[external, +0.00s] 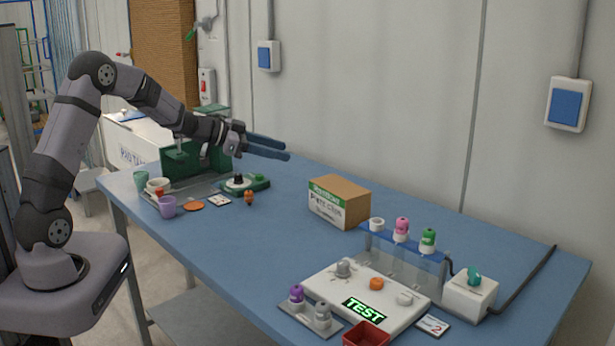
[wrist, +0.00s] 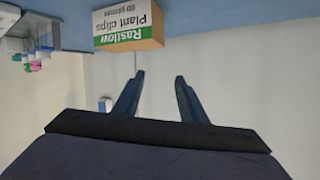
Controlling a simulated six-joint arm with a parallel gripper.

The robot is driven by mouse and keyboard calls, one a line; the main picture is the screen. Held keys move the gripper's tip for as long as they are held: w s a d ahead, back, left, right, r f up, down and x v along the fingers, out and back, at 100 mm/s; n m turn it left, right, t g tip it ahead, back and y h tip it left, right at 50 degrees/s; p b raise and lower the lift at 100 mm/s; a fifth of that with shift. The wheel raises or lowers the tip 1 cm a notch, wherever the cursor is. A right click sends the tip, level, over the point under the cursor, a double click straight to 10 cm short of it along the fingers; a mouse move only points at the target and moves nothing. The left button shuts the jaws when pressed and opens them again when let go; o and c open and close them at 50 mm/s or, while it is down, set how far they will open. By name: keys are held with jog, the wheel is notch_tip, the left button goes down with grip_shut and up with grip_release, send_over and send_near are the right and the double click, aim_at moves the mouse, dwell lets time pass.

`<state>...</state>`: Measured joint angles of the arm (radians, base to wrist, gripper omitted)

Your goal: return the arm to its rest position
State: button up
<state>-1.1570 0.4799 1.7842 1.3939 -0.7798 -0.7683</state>
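My gripper (external: 287,149) is held out level above the far left part of the blue table (external: 290,226), pointing right in the external view. Its two dark fingers are apart with nothing between them. In the wrist view the gripper (wrist: 160,75) also shows open and empty, with pale wall behind the fingers. My arm rises from its base at the left, bends at the elbow and reaches over the table. The gripper touches nothing.
A Plant clips box (external: 329,206) stands mid-table; it shows inverted in the wrist view (wrist: 127,26). A white TEST panel (external: 342,297), a clear rack (external: 400,257) and a red tray (external: 366,335) are at the right. Cups and a green machine (external: 190,160) are at the far left.

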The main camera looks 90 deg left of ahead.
jog(key=w+d+r+g+y+p, duration=0.1)
jog(key=w+d+r+g+p, duration=0.1)
jog(key=w+d, duration=0.4)
jog(key=s+d+f+n+g+p, duration=0.1)
jog(key=d+f+g, duration=0.1)
jog(key=d, duration=0.5)
jog(key=s+d+f+g+p, duration=0.1)
jog(key=s+d+f, duration=0.1)
jog(key=d, duration=0.6)
jog(key=s+d+f+m+g+h+p, duration=0.1)
jog(key=s+d+g, duration=0.3)
jog(key=s+d, duration=0.6)
jog(key=s+d+f+m+g+h+p, duration=0.1)
jog(key=s+d+f+g+h+p, duration=0.1)
jog(key=s+d, duration=0.8)
jog(key=d+f+g+h, duration=0.1)
jog(key=d+g+h, duration=0.1)
jog(key=d, duration=0.3)
jog(key=shift+s+d+f+m, duration=0.2)
jog(key=shift+f+m, duration=0.1)
jog(key=shift+f, duration=0.1)
